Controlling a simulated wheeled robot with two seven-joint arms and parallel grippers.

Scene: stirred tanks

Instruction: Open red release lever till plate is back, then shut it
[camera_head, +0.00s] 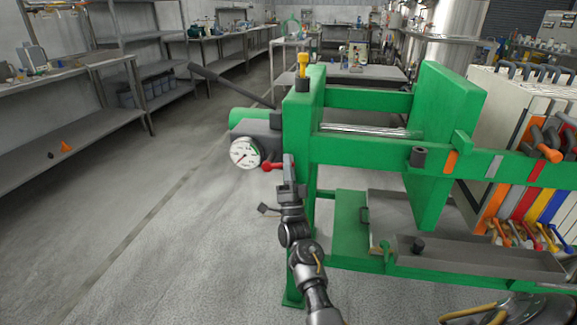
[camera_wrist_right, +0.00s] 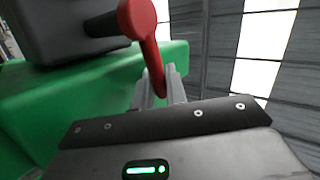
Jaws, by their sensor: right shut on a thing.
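The red release lever (camera_head: 272,166) sticks out from the grey block beside the round gauge on the green press frame. In the right wrist view the red lever (camera_wrist_right: 142,22) hangs from a dark shaft, with its lower end between my fingers. My right gripper (camera_head: 288,168) is shut on the lever; its fingers also show in the wrist view (camera_wrist_right: 160,90). The green movable plate (camera_head: 447,145) stands upright well to the right of the green end block (camera_head: 300,120), at the end of a shiny rod (camera_head: 368,130). My left gripper is not in view.
The gauge (camera_head: 244,153) and a long dark pump handle (camera_head: 228,82) are left of the end block. A yellow-topped fitting (camera_head: 302,65) stands on it. Coloured filter plates (camera_head: 525,195) with handles hang at the right. The floor at left is clear.

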